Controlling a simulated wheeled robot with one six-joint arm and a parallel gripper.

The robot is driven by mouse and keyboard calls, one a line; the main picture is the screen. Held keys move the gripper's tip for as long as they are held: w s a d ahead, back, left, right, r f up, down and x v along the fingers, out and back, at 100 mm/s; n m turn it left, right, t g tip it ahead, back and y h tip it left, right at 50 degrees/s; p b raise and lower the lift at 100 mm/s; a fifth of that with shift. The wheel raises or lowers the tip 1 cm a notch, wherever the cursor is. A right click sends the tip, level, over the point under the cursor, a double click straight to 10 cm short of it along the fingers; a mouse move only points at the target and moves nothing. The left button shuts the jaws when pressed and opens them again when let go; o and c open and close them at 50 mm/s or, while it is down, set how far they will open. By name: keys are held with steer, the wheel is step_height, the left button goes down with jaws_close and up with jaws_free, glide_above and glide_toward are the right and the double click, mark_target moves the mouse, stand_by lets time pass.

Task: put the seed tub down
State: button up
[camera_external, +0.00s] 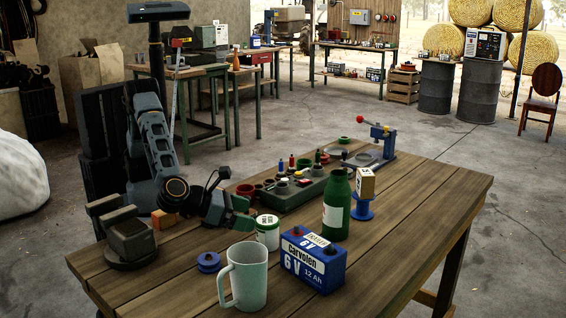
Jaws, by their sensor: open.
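The seed tub is most likely the small white tub (267,234) with a green-marked label. It stands upright on the wooden table (400,240), behind the mug and left of the blue battery. My gripper (248,213) is low over the table, just left of the tub, with its fingers pointing right toward it. The jaws are open, with nothing seen held between them. Whether a finger touches the tub cannot be told from this view.
A pale mug (247,277), a blue battery (313,262) and a green bottle (337,208) stand close by. A blue spool (209,261) lies in front of my gripper. A green tray (290,192) of small parts is behind. The table's right side is clear.

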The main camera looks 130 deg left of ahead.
steer(key=v, duration=0.5)
steer(key=shift+s+d+r, duration=0.15)
steer(key=shift+s+d, duration=0.05)
steer(key=shift+d, duration=0.05)
